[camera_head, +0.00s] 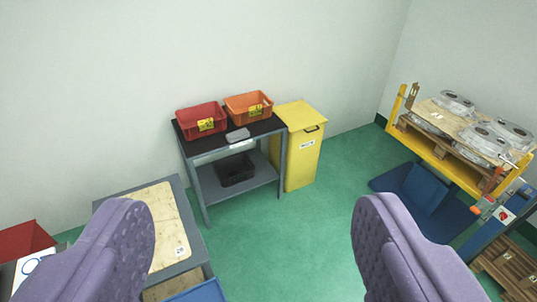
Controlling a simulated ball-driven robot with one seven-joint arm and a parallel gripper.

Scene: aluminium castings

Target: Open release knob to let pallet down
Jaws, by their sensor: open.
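My gripper (245,225) shows as two purple fingers at the bottom of the view, wide apart and empty. A wooden pallet (440,146) with several grey castings (487,140) on it rests raised on a yellow lift frame (437,163) at the right. A blue post stands at the lift's near right corner. On it are a small red and white part (504,215) and an orange-red piece (487,202); I cannot tell which of these is the release knob. My gripper is well to the left of them and touches nothing.
A grey workbench (190,160) carries a red crate (201,120) and an orange crate (249,107). A yellow bin (302,150) stands beside it. A low table (185,185) is at lower left. Another wooden pallet (508,266) lies at lower right. Green floor (300,235) is clear in the middle.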

